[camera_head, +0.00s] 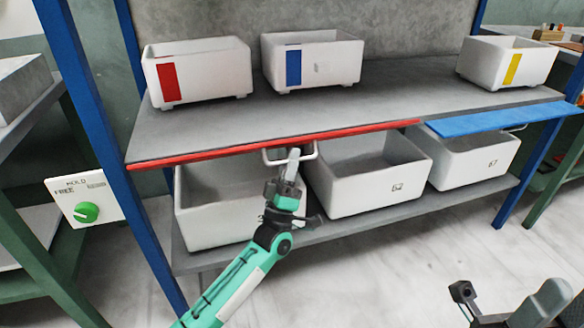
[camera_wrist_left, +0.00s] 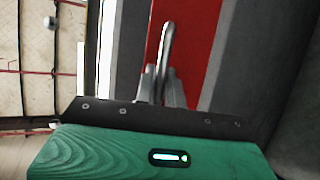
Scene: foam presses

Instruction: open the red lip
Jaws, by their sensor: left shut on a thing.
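The red lip (camera_head: 225,150) runs along the front edge of the upper shelf and shows as a thin red strip in the head view. In the left wrist view it is a broad red band (camera_wrist_left: 192,45). A pale bar handle (camera_head: 308,151) sits at the red lip, below its edge. My left gripper (camera_head: 293,160) is shut on this handle. In the left wrist view the handle (camera_wrist_left: 166,45) stands between the two fingertips. Part of my right arm shows at the bottom right of the head view; its fingers are not clear.
A blue lip (camera_head: 500,118) shows as a broader face to the right. White bins with red (camera_head: 215,70), blue (camera_head: 335,62) and yellow (camera_head: 530,65) labels stand on the upper shelf. Several bins stand below. A green knob (camera_head: 86,212) is on a panel at left.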

